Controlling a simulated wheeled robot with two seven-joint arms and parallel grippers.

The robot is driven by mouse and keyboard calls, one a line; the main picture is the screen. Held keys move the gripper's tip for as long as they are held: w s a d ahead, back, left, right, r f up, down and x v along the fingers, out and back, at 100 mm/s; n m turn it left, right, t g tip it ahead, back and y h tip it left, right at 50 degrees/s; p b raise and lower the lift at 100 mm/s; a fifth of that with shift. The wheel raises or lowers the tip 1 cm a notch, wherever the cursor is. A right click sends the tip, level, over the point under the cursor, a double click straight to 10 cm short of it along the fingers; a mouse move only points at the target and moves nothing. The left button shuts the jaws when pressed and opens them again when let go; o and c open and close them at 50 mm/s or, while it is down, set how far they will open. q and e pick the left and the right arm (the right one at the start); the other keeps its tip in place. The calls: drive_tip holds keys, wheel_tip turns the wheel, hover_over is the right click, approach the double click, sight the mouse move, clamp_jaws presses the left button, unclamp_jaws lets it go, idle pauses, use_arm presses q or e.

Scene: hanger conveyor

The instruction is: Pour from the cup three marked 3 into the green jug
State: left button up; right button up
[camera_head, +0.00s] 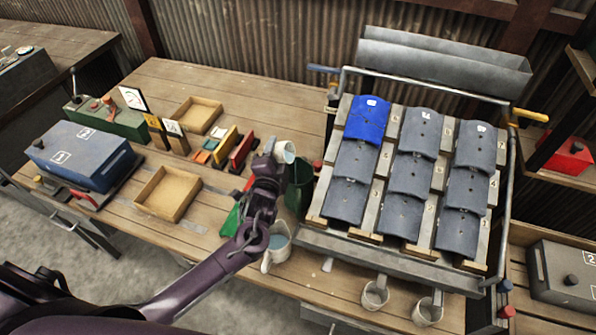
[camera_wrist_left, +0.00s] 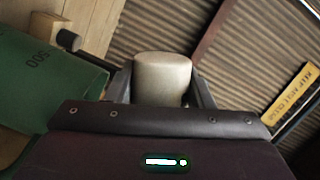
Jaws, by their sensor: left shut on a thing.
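My left gripper (camera_head: 275,155) is shut on a pale cup (camera_head: 285,152), held above the table at the upper left of the green jug (camera_head: 299,187). In the left wrist view the cup (camera_wrist_left: 162,80) sits between the two fingers, and no number on it can be read. The green jug (camera_wrist_left: 45,95) is at the left of that view, with an upside-down 500 on its wall. In the head view my gripper and the cup cover part of the jug's surroundings. The jug's inside and the cup's contents cannot be made out. My right gripper is in neither view.
A pale jug with bluish contents (camera_head: 278,245) stands near the front edge, below the green jug. A sloped rack (camera_head: 310,238) of blue and grey tiles stands right. Two pale cups (camera_head: 375,295) (camera_head: 427,311) are below the rack. Wooden trays (camera_head: 168,192) (camera_head: 198,114) lie left.

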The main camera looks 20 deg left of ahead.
use_arm(q)
drive_tip(key=shift+f+m, duration=0.1)
drive_tip(key=shift+m, duration=0.4)
drive_tip(key=shift+d, duration=0.1)
idle(0.3)
drive_tip(key=shift+m, duration=0.6)
drive_tip(key=shift+d+f, duration=0.1)
drive_tip(key=shift+d+f+m+t, duration=0.1)
drive_tip(key=shift+m+t, duration=0.2)
drive_tip(key=shift+m, duration=0.2)
